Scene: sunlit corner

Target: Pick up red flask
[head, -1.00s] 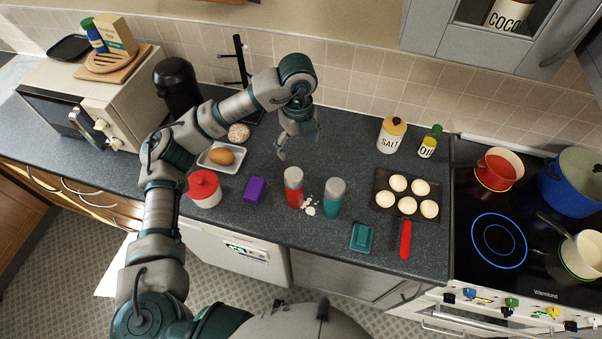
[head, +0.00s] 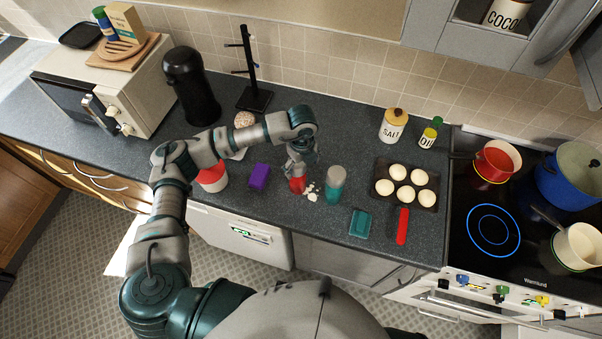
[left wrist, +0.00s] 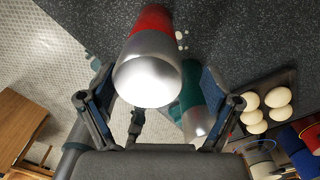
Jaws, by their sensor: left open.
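The red flask (head: 297,185) stands on the dark counter, its upper part hidden by my left gripper (head: 301,165), which is just above it. In the left wrist view, the flask's silver cap and red body (left wrist: 152,50) lie between the two spread fingers of my left gripper (left wrist: 158,90). The gripper is open and not closed on the flask. My right gripper is in neither current view.
A teal flask (head: 334,185) stands close to the right, with white bits (head: 312,192) between. A purple block (head: 259,176) and red-lidded jar (head: 212,178) are left. A teal box (head: 360,223) and an egg pan (head: 431,204) are right.

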